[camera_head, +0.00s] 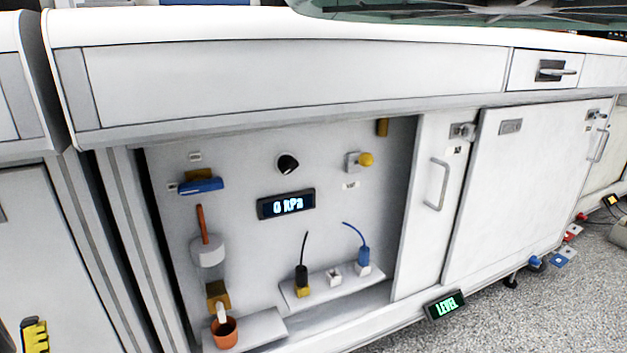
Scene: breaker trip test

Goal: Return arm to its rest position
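My gripper and arm are not visible in the head view, so the arm's pose cannot be told. A white cabinet (290,75) fills the view, with a recessed test panel (240,160) in its lower left. A display (286,204) on the panel reads "0 kPa". Above it is a black round knob (288,163), and to the right a yellow knob (366,159). A blue lever or handle (201,186) is at the panel's upper left.
A shelf (325,292) holds a black plug (301,275) and a blue plug (363,255). An orange cup (224,332) stands lower left. A "LEVEL" display (445,305) is near the floor. Closed cabinet doors (515,190) are right. Several small blocks lie on the speckled floor (530,310).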

